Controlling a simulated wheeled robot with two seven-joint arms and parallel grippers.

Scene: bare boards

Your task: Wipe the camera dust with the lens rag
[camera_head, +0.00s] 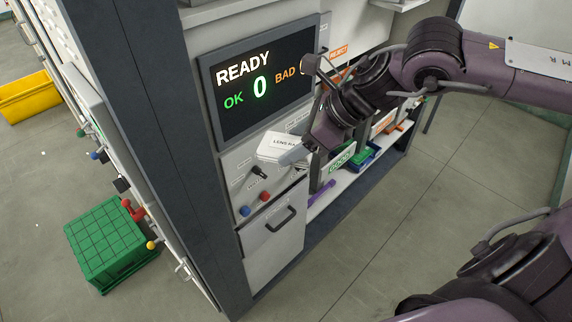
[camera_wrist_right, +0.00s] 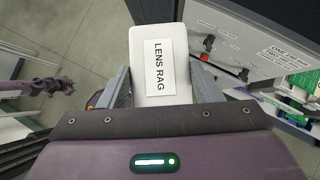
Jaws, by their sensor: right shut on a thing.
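The lens rag (camera_head: 282,143) is a white block-like pad with a printed label. In the right wrist view the rag (camera_wrist_right: 159,65) sits between the two fingers of my right gripper (camera_wrist_right: 158,88), which is shut on it. In the head view my right gripper (camera_head: 298,152) holds it in front of the machine's lower control panel, below the display. I cannot tell whether the rag touches the panel. I cannot make out the camera or its dust in either view. A small purple arm part of mine shows at the left of the wrist view; its fingers are unclear.
The machine's display (camera_head: 262,82) reads READY, OK 0. A drawer with a handle (camera_head: 281,218) is below the panel. A shelf with blue and green bins (camera_head: 361,158) is to the right. A green crate (camera_head: 107,242) and yellow bin (camera_head: 28,98) stand left. Floor at right is clear.

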